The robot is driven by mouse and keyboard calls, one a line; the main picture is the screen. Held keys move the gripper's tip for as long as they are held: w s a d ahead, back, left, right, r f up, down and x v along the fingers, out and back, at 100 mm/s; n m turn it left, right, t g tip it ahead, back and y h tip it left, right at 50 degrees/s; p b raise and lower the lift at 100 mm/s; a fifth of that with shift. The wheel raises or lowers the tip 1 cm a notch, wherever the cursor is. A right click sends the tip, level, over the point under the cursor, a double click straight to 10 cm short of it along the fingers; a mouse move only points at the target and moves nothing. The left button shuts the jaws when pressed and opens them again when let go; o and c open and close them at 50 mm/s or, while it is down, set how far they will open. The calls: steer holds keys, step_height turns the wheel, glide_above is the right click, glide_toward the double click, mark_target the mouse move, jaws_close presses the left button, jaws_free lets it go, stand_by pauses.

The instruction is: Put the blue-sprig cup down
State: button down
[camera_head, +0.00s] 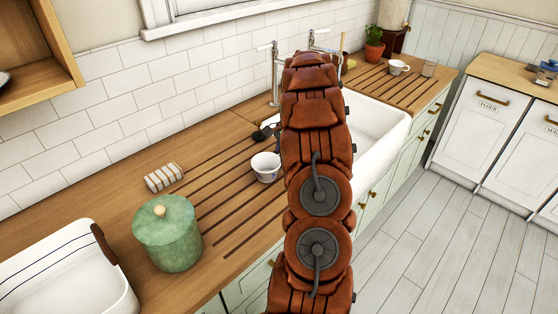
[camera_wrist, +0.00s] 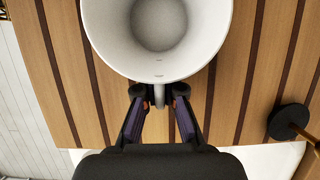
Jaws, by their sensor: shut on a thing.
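The blue-sprig cup (camera_head: 266,168) is white with a small blue mark, upright at the grooved wooden drainboard left of my arm. In the wrist view the cup (camera_wrist: 158,62) shows from above, its plain inside empty. My gripper (camera_wrist: 160,97) is shut on the cup's handle, one finger on each side. In the head view my arm hides the gripper. I cannot tell whether the cup's base touches the wood.
A green lidded pot (camera_head: 167,235) and a striped rolled cloth (camera_head: 164,177) stand left of the cup. The white sink (camera_head: 372,130) lies right. Another white cup (camera_head: 398,68) sits beyond it. A dark round-headed tool (camera_wrist: 288,121) lies near.

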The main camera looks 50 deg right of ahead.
steer(key=shift+f, duration=0.15)
steer(key=c, duration=1.3)
jaws_free()
steer(key=shift+v, duration=6.2)
steer(key=shift+w+a, duration=0.1)
steer(key=shift+a, duration=0.05)
